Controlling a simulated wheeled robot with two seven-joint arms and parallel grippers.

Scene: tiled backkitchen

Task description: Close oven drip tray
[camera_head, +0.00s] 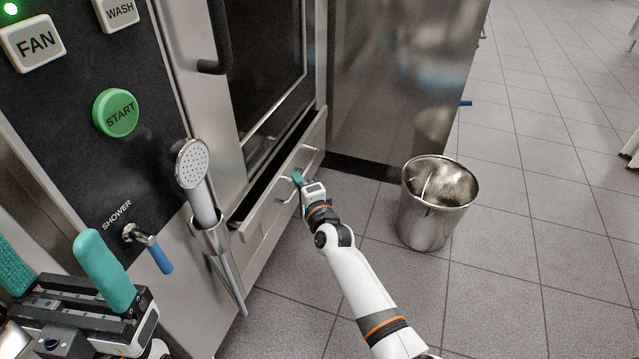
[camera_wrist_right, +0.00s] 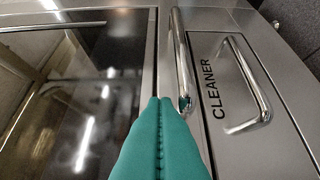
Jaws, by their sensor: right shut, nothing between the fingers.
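The oven drip tray (camera_head: 262,222) is a long steel drawer front below the oven door (camera_head: 265,70). In the head view it stands out from the oven, with a dark gap behind its top edge. My right gripper (camera_head: 297,176) is shut and empty at the tray's front, beside a bar handle; whether it touches is unclear. In the right wrist view its teal fingertips (camera_wrist_right: 166,100) are together, pointing at the strip by a long bar handle (camera_wrist_right: 179,60). My left gripper (camera_head: 48,250) is open and empty at the lower left, before the control panel.
A panel marked CLEANER with its own handle (camera_wrist_right: 262,105) lies right of the long bar. A shower head (camera_head: 193,165) hangs in a holder at the tray's near end. A steel bin (camera_head: 428,225) stands right of my right arm.

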